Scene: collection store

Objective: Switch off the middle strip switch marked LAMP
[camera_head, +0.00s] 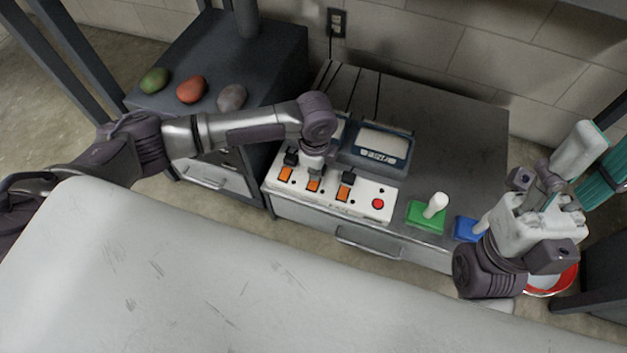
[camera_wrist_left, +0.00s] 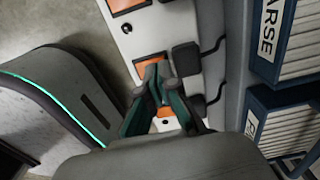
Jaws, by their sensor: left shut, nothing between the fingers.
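The white switch strip (camera_head: 327,199) lies on the grey cabinet top, with three orange switches and a red round button (camera_head: 378,203). The middle orange switch (camera_head: 313,185) sits right under my left gripper (camera_head: 314,172), which points down and is shut and empty. In the left wrist view my fingertips (camera_wrist_left: 158,72) are at the lower edge of an orange switch (camera_wrist_left: 149,66); I cannot tell whether they touch it. Another orange switch (camera_wrist_left: 125,5) is at the top, and one shows partly below the fingers. No LAMP marking is readable. My right gripper (camera_head: 597,175) is at the far right, its finger state unclear.
Black plugs stand in the strip behind the switches, with cords running back. A dark blue device (camera_head: 375,149) is just behind the strip. Several stones lie on the left cabinet.

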